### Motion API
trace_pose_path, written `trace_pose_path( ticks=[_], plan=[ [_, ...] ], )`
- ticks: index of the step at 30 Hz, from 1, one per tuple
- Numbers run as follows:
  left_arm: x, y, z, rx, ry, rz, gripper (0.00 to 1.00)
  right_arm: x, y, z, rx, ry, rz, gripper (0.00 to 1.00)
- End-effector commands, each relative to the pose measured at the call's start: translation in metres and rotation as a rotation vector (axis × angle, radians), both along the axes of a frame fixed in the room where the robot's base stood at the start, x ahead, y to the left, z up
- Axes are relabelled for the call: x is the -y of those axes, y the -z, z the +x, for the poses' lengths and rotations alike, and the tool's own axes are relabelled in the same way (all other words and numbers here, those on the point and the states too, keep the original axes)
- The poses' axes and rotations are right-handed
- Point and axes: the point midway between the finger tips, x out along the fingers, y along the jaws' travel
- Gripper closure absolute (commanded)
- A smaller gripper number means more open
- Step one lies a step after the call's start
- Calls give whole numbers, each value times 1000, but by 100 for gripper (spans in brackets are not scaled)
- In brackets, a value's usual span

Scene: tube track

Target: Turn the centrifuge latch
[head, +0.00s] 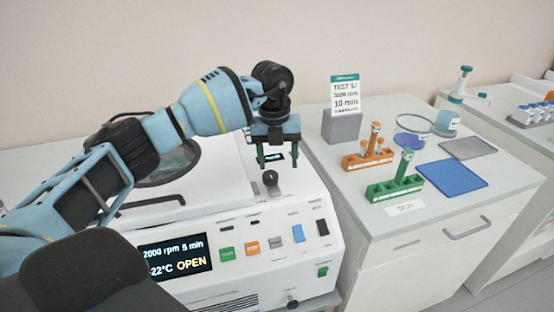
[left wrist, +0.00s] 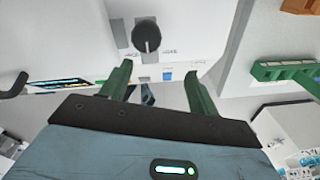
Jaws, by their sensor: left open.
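The centrifuge (head: 235,225) is a white machine whose screen reads "2000 rpm 5 min", "-22°C" and "OPEN". Its latch (head: 271,180) is a dark knob on the top, near the right front. The knob also shows in the left wrist view (left wrist: 146,36), beyond the fingertips. My left gripper (head: 278,163) is open, with green fingers pointing down just above and behind the knob. In the left wrist view its fingers (left wrist: 158,72) are apart with nothing between them, and the knob is not between them. My right gripper is not in view.
On the bench to the right stand an orange rack (head: 368,158), a green rack (head: 395,188) with a tube, a blue mat (head: 452,174) and a sign on a grey block (head: 342,126). My left arm covers much of the centrifuge lid (head: 178,165).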

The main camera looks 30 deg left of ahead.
Motion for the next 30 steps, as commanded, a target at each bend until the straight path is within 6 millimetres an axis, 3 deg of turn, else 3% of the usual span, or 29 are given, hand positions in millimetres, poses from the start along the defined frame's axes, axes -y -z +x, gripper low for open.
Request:
trace_pose_path(
  ticks=[1, 4, 11, 16, 24, 30],
  plan=[
    [-12, -9, 1, 3, -26, 37, 39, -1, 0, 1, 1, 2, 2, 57],
    [-24, -18, 2, 3, -59, 78, 39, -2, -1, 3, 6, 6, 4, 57],
    [-27, -18, 2, 2, -66, 88, 39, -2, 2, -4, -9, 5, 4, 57],
    [-27, -1, 1, 1, -64, 87, 39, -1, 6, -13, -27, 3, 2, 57],
    [-27, 39, 1, 0, -63, 85, 39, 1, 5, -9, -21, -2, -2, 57],
    [-26, 55, 1, 3, -64, 85, 39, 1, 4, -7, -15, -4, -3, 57]
  ],
)
